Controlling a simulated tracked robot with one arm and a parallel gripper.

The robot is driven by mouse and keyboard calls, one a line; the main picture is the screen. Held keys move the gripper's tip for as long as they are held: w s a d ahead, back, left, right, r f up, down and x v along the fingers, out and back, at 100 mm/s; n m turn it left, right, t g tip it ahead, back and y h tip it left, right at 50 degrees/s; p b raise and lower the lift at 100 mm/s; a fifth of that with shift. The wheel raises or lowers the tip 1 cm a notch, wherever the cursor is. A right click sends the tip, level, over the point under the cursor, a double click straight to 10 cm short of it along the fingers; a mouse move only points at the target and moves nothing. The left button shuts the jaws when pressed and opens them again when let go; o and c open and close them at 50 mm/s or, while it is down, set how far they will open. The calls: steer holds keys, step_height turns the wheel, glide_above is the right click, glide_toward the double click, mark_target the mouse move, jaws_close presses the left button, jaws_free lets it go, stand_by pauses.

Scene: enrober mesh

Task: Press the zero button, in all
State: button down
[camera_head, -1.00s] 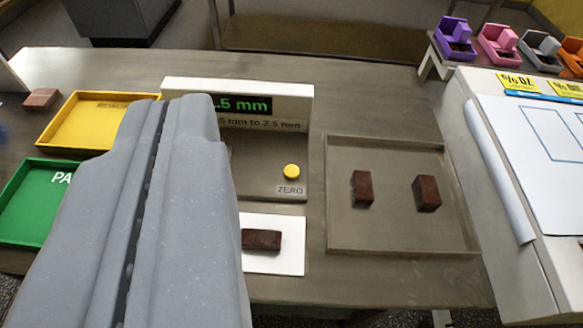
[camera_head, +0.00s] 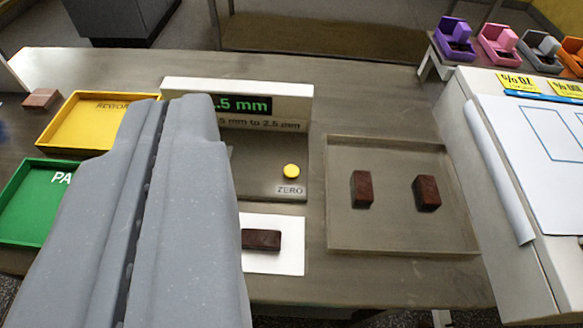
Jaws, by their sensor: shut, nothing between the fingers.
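The zero button (camera_head: 291,170) is a round yellow button on the grey base of the gauge, just above the label "ZERO". The gauge (camera_head: 294,89) has a pale upright panel whose green display ends in ".5 mm", its left part hidden by my gripper. My gripper (camera_head: 186,100) is shut and empty, large in the left half of the view. Its tips show in front of the gauge's left side, left of the button and apart from it in the picture. A dark brown block (camera_head: 261,240) lies on a white sheet (camera_head: 285,262) below the gauge, partly hidden by my gripper.
A shallow tray (camera_head: 395,236) with two brown blocks stands at right. A yellow rework tray (camera_head: 68,128) and a green tray (camera_head: 28,190) are at left, near another brown block (camera_head: 41,98). Small coloured holders (camera_head: 499,40) stand at the far right.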

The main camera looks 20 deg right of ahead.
steer(key=n+g+h+p, duration=0.2)
steer(key=g+h+p, duration=0.45)
steer(key=p, duration=2.05)
glide_above(290, 176)
step_height(290, 176, down, 21)
steer(key=g+y, duration=0.1)
steer(key=shift+f, duration=0.2)
steer(key=shift+y, duration=0.25)
steer(key=shift+f+b, duration=2.45)
steer(key=shift+f, duration=1.9)
steer(key=shift+f, duration=0.15)
